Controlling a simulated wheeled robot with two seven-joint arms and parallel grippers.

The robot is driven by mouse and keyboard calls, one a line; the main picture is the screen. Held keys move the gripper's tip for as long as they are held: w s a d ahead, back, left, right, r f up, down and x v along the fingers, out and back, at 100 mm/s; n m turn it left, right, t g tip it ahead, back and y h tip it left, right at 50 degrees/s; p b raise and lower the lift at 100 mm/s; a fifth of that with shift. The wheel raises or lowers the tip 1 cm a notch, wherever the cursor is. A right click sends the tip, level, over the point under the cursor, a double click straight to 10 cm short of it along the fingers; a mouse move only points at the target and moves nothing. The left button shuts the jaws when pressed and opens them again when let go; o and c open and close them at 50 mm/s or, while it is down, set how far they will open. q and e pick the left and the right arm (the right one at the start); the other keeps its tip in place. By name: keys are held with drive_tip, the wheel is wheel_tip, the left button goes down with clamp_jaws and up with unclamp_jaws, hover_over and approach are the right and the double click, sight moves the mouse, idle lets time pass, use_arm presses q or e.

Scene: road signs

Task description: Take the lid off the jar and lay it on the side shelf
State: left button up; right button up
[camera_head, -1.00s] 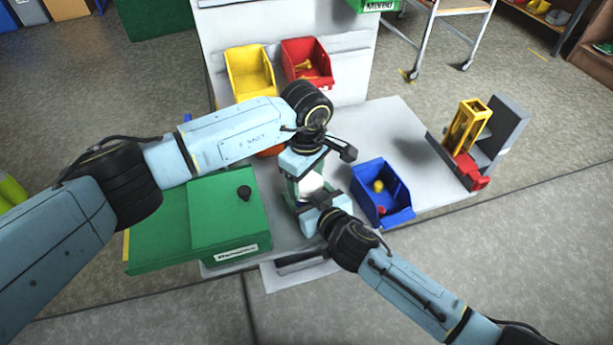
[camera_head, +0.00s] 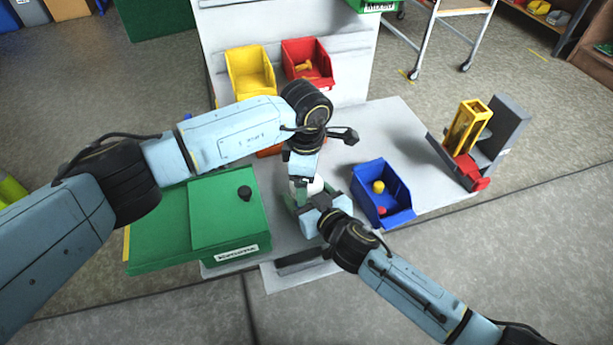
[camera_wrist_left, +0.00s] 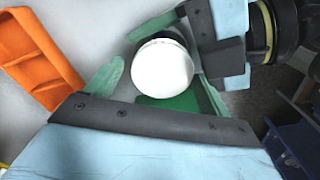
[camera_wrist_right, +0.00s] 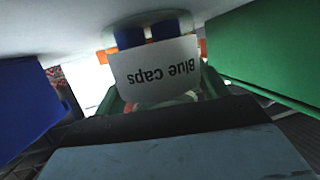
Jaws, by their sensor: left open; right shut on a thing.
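The jar shows its white round lid (camera_wrist_left: 163,67) from above in the left wrist view. A sliver of the lid (camera_head: 316,186) shows in the head view between the grippers. In the right wrist view, the jar's label (camera_wrist_right: 156,70) reads "Blue Caps" upside down, with blue caps above it. My right gripper (camera_wrist_right: 160,88) is shut on the jar's body from the front. My left gripper (camera_wrist_left: 160,82) is open above the jar, its green fingers on either side of the lid; contact cannot be told. I cannot tell which surface is the side shelf.
A blue bin (camera_head: 398,203) stands close on the right. Yellow (camera_head: 243,85) and red (camera_head: 318,75) bins are behind. A yellow-and-grey fixture (camera_head: 470,135) stands far right. The grey table (camera_head: 400,130) has free room.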

use_arm(q)
drive_tip(key=shift+s+d, duration=0.1)
drive_tip(key=shift+s, duration=0.05)
drive_tip(key=shift+r, duration=2.3)
drive_tip(key=shift+c, duration=0.4)
drive_tip(key=m, duration=0.2)
drive_tip(key=r+m, duration=0.1)
drive_tip(key=m, duration=0.3)
drive_tip(key=shift+d+r, duration=0.1)
drive_tip(key=shift+r, duration=0.2)
drive_tip(key=m, duration=0.2)
drive_tip(key=r+m, duration=0.1)
drive_tip(key=m, duration=0.1)
drive_tip(key=shift+r+m, duration=0.15)
drive_tip(key=shift+m, duration=0.15)
drive_tip(key=shift+r+m, duration=0.15)
drive_tip(key=shift+m, duration=0.65)
drive_tip(key=shift+f, duration=3.95)
